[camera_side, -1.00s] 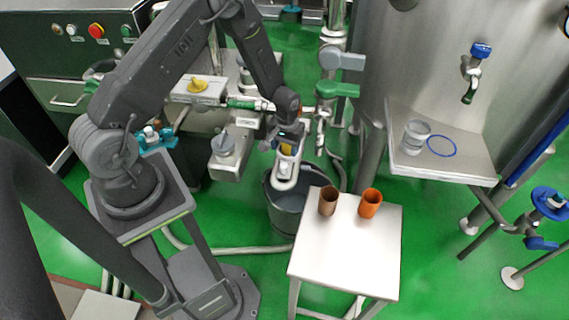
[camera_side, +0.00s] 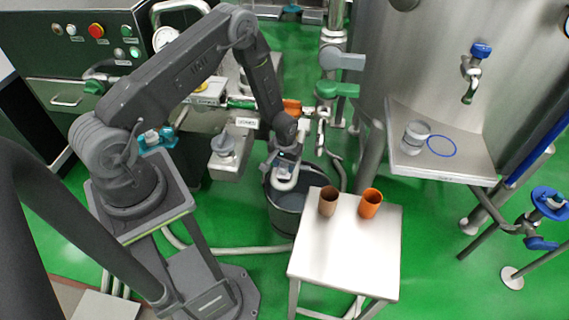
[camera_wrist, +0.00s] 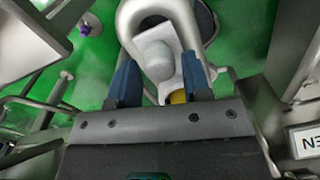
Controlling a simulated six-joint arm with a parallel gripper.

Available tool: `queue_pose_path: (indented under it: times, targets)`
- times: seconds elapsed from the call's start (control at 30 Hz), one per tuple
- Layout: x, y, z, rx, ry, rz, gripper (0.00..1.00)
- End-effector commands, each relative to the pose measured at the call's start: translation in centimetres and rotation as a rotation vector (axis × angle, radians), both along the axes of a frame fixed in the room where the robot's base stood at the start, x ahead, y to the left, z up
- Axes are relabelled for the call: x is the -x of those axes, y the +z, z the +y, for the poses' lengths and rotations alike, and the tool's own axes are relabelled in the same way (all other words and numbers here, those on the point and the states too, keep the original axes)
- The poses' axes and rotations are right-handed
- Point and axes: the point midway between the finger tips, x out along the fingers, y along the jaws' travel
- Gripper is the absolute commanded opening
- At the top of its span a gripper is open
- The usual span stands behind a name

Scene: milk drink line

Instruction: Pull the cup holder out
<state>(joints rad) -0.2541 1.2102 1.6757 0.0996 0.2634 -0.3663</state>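A pale grey looped part, which looks like the cup holder (camera_side: 285,185), juts out over the dark bucket in the side view. In the wrist view the holder's loop (camera_wrist: 124,22) reaches away from me, with a white rounded knob (camera_wrist: 158,62) inside it. My gripper (camera_side: 287,163) is low over the holder. In the wrist view my gripper's blue fingers (camera_wrist: 159,65) are apart, with the white part between them. I cannot tell whether they touch it. A small yellow piece (camera_wrist: 178,97) shows close to the gripper body. The holder's inner end is hidden by my gripper.
A dark bucket (camera_side: 286,212) stands on the green floor below. A small metal table (camera_side: 345,250) at right carries a brown cup (camera_side: 328,201) and an orange cup (camera_side: 370,203). A clear cup (camera_side: 415,138) and blue ring (camera_side: 441,146) sit on the tank shelf.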

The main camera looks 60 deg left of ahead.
Motion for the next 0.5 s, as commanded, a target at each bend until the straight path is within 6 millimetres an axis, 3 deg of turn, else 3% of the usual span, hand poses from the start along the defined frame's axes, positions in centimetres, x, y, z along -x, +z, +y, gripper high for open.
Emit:
queue_pose_path:
  times: [0.07,0.43,0.5]
  targets:
    - [0.01,0.01,-0.01,0.0,0.0,0.0,0.37]
    - [0.0,0.03,-0.01,0.0,0.0,0.0,0.01]
    - [0.0,0.03,-0.02,0.0,0.0,0.0,0.0]
